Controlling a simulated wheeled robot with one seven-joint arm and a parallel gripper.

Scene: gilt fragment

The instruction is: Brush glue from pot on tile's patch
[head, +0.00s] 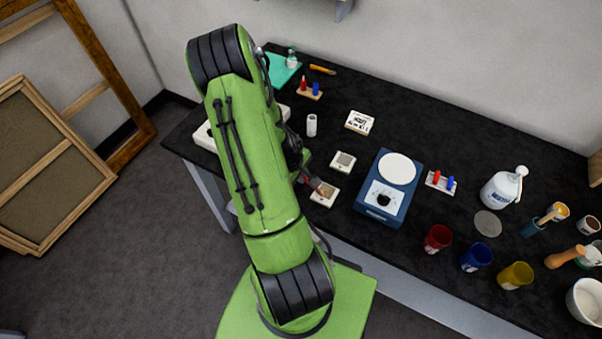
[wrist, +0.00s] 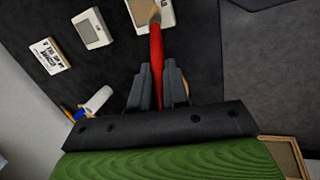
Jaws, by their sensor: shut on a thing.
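My gripper (wrist: 158,88) is shut on a brush with a red handle (wrist: 156,55). I cannot tell which container is the glue pot.
A blue device with a round white plate (head: 398,168) stands right of the tiles. A printed white block (head: 359,122) and a white cylinder (head: 311,125) stand behind. Red (head: 438,238), blue (head: 476,257) and yellow (head: 516,275) cups and a white bowl (head: 586,301) are further right.

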